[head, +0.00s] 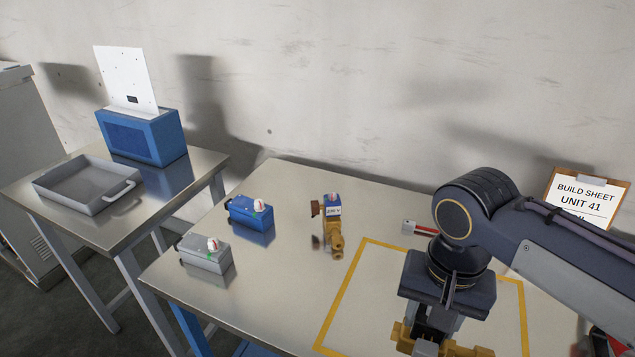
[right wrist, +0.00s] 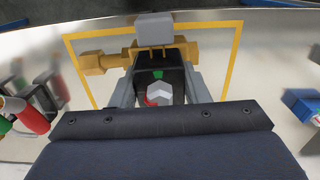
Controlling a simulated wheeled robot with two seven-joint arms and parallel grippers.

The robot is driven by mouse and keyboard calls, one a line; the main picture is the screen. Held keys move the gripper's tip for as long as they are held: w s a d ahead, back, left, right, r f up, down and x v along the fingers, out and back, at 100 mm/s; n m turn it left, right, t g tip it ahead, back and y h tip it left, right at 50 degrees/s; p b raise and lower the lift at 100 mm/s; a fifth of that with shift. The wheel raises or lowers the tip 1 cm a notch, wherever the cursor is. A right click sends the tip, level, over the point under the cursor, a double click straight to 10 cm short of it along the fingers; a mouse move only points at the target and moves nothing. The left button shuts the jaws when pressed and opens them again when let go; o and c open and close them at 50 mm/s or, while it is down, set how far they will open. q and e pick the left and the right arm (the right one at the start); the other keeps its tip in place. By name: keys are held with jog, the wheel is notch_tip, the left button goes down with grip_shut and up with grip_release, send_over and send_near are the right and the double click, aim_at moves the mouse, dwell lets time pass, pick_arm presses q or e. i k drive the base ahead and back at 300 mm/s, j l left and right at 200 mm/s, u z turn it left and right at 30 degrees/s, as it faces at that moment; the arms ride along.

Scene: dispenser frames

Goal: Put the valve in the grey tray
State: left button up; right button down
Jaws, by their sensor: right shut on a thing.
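A valve with a brass-coloured body and a black block on top (right wrist: 93,62) is between the fingers of my right gripper (head: 432,328), inside the yellow outline. In the head view its brass end (head: 403,338) shows below the gripper, which hides much of the rest. My right gripper is shut on its black block; the fingers also show in the right wrist view (right wrist: 162,88). I cannot tell whether the valve touches the table. The grey tray (head: 110,199), shallow and empty with a side handle, stands on the left table. My left gripper is not in view.
On the main table stand a blue unit (head: 247,211), a grey unit (head: 200,257) and a brass piece with a blue labelled block (head: 333,234). A red-tipped item (head: 410,227) lies behind the yellow outline (head: 341,297). A clipboard (head: 584,196) stands at right. A gap separates the tables.

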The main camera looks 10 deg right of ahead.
aim_at(101, 185)
jog(key=j+u, duration=0.1)
jog(key=u, duration=1.45)
jog(key=i+u, duration=0.25)
jog(key=i, duration=1.55)
jog(key=i+z, duration=0.25)
jog(key=i, duration=0.2)
jog(key=i+j+z, duration=0.25)
jog(key=i, duration=0.2)
jog(key=z, duration=0.3)
